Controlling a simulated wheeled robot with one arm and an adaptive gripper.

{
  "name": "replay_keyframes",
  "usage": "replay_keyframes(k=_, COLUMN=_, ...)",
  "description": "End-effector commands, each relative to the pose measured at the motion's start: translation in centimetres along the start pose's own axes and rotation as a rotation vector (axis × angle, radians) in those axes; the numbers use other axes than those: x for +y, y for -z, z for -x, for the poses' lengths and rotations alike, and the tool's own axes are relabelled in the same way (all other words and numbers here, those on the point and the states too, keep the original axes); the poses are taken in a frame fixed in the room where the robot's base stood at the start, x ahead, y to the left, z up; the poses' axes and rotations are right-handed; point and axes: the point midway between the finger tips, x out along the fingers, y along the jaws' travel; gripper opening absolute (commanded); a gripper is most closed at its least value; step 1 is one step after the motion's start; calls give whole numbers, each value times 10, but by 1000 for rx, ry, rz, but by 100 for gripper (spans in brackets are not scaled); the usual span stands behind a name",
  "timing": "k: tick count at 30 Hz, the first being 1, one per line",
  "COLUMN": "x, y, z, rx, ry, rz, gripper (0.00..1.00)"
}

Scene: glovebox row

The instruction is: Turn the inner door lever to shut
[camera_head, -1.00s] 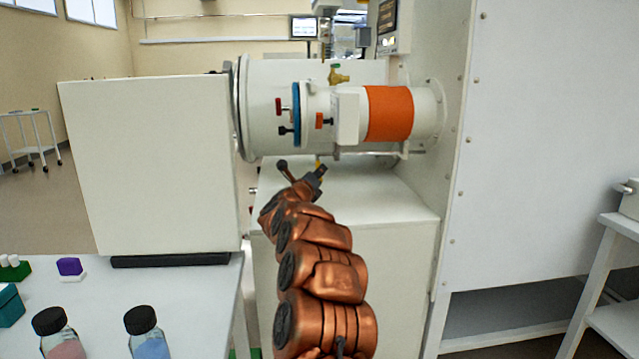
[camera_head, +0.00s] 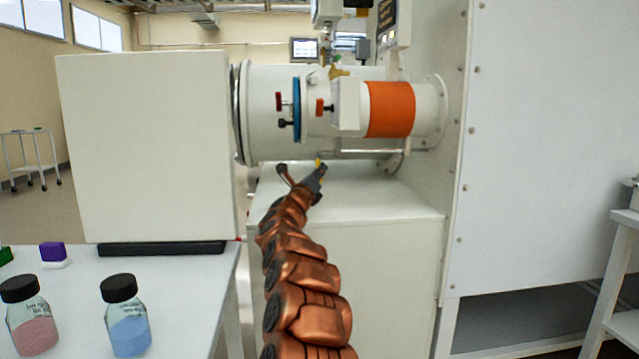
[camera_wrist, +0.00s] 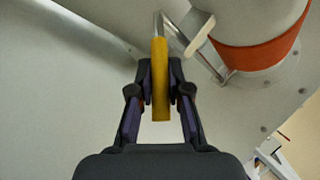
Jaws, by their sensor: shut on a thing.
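The lever has a yellow grip (camera_wrist: 160,60) on a bent metal rod (camera_wrist: 205,58). In the wrist view my gripper (camera_wrist: 162,90) has its two fingers closed on either side of the yellow grip. In the head view my gripper (camera_head: 316,176) is below the white cylindrical chamber (camera_head: 265,105), and only a small yellow tip (camera_head: 318,162) of the grip shows above it. The metal rod (camera_head: 355,154) runs right from there, under the chamber, toward the glovebox wall. The inner door itself cannot be made out.
An orange band (camera_head: 390,108) wraps the chamber's right part. A large white door panel (camera_head: 145,145) stands left. A white cabinet (camera_head: 370,250) is below the chamber. A pink-filled bottle (camera_head: 30,318) and a blue-filled bottle (camera_head: 126,318) stand on the left table.

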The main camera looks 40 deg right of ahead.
Motion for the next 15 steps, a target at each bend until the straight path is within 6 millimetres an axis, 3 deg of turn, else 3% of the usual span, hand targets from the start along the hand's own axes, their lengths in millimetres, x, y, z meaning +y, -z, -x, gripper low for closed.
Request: replay_keyframes(k=15, x=5, y=4, z=-1, rx=-43, ry=55, rz=-34, gripper=0)
